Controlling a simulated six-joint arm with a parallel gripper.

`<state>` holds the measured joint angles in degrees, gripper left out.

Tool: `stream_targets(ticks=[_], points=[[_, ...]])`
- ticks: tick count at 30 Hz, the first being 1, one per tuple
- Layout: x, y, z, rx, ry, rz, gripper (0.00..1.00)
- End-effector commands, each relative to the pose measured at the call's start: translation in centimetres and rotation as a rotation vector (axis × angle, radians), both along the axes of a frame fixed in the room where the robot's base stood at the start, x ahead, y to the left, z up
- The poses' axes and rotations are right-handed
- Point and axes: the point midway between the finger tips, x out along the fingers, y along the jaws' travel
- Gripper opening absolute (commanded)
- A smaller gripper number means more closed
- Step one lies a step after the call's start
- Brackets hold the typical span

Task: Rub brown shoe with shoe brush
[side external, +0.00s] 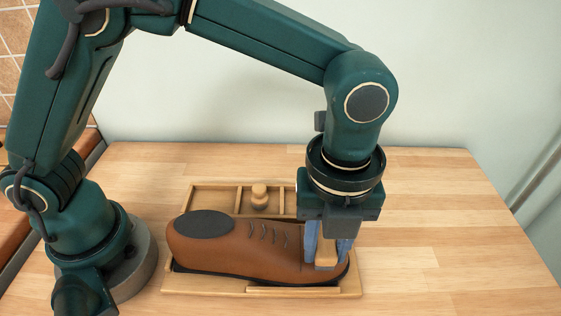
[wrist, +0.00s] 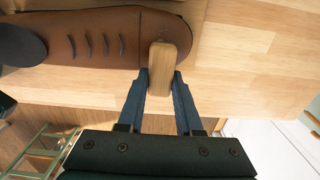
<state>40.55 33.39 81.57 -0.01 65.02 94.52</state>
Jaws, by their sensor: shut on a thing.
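The brown shoe (side external: 215,253) lies in a shallow wooden tray, with its toe to the right and its dark opening to the left. It also shows in the wrist view (wrist: 85,38), toe pointing right. The shoe brush (side external: 326,257) shows as a pale wooden block at the toe end; it also shows in the wrist view (wrist: 163,68). My gripper (side external: 327,250) is shut on the brush, one blue finger on each side, and points down; its fingers also show in the wrist view (wrist: 161,78). The brush's bristles are hidden, and I cannot tell whether they touch the shoe.
The wooden tray (side external: 300,291) has a row of compartments behind the shoe. A round wooden knob-shaped piece (side external: 260,194) stands in a compartment. The tabletop (side external: 440,220) is clear to the right and behind. A pale wall stands at the back.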

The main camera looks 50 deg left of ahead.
Motion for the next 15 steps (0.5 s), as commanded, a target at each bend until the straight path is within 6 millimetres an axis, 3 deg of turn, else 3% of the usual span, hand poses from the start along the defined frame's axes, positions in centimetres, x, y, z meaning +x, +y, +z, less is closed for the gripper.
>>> stream_targets(ticks=[3,15], points=[[0.1,0.2,-1.6,0.004,0.004,0.002,0.00],[2.8,2.8,-1.5,0.000,0.000,0.003,0.00]])
